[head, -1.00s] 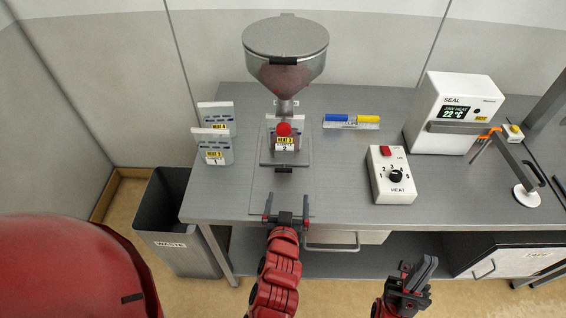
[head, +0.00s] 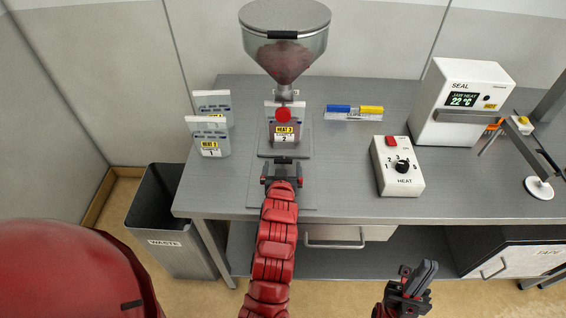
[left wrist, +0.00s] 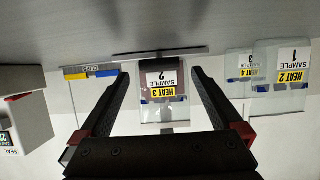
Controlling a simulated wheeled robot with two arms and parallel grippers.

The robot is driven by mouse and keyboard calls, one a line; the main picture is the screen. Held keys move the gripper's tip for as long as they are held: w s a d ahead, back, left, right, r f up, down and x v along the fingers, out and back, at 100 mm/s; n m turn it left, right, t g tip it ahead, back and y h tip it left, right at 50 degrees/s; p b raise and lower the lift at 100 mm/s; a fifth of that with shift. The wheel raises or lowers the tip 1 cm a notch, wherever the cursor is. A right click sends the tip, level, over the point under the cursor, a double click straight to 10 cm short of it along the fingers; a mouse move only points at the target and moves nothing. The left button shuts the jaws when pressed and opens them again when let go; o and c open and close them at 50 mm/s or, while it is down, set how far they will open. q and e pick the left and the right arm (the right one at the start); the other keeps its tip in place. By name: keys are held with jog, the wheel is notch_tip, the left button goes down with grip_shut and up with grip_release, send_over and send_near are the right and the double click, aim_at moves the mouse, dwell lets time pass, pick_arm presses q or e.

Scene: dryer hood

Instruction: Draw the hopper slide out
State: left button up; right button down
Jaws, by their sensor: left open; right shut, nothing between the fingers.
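The hopper (head: 284,48) is a clear funnel with a grey lid, above the back of the bench. A red ball knob (head: 283,115) shows below its neck; the slide itself is hard to make out. A pouch labelled HEAT 3, SAMPLE 2 (head: 284,136) stands under the hopper on a grey base plate (head: 303,142). My left gripper (head: 282,172) is open and empty, low at the front edge of the base plate. In the left wrist view the pouch (left wrist: 163,96) shows beyond and between its fingers. My right gripper (head: 412,281) is shut and empty, in front of the bench.
Two more pouches (head: 210,140) stand left of the hopper. A blue and yellow clip piece (head: 354,112), a HEAT control box (head: 398,166) and the SEAL machine (head: 462,105) are to the right. A waste bin (head: 172,215) stands at the bench's left. The bench front right of my left gripper is clear.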

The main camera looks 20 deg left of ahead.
aim_at(283, 162)
pick_arm(q)
jog(key=shift+x, duration=1.6)
jog(key=shift+f, duration=0.1)
grip_shut()
